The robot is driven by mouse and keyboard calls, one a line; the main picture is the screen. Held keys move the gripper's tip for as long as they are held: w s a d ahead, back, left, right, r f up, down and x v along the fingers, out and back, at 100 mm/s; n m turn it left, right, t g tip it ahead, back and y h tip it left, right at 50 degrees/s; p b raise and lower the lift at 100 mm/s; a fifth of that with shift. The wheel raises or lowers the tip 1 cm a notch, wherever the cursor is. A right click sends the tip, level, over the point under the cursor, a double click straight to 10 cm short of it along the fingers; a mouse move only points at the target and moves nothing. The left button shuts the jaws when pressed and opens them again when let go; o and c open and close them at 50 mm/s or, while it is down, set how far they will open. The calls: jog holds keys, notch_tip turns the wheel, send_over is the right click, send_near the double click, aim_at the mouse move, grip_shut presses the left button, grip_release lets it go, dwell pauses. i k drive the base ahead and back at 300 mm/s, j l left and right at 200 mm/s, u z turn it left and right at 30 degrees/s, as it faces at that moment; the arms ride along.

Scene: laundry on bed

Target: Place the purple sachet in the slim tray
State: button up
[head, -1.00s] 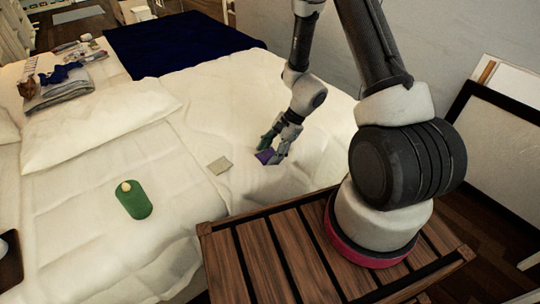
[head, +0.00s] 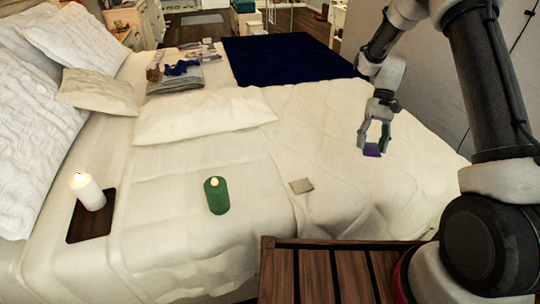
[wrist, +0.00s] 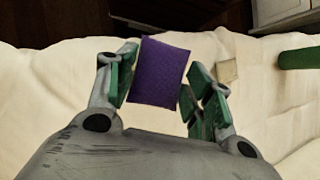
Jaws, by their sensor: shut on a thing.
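My gripper (head: 374,143) is shut on the purple sachet (head: 372,151), which hangs between its fingertips over the right part of the bed. In the wrist view the purple sachet (wrist: 160,72) sits between the two green-padded fingers, slightly tilted. A thin dark brown tray (head: 91,228) lies on the bed at the far left of the head view, well away from my gripper. A lit white candle (head: 88,192) stands on this tray, with bare tray in front of it.
A green candle (head: 217,196) and a small beige sachet (head: 302,186) lie between the tray and my gripper. A long pillow (head: 205,117) and folded laundry (head: 175,78) are farther back. Bare white bedding surrounds the green candle.

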aim_at(96, 218)
jog(key=i+j+u, duration=0.1)
jog(key=j+u, duration=0.25)
jog(key=i+j+u, duration=0.1)
jog(key=u, duration=0.3)
jog(key=j+u, duration=0.1)
jog(key=u, duration=0.95)
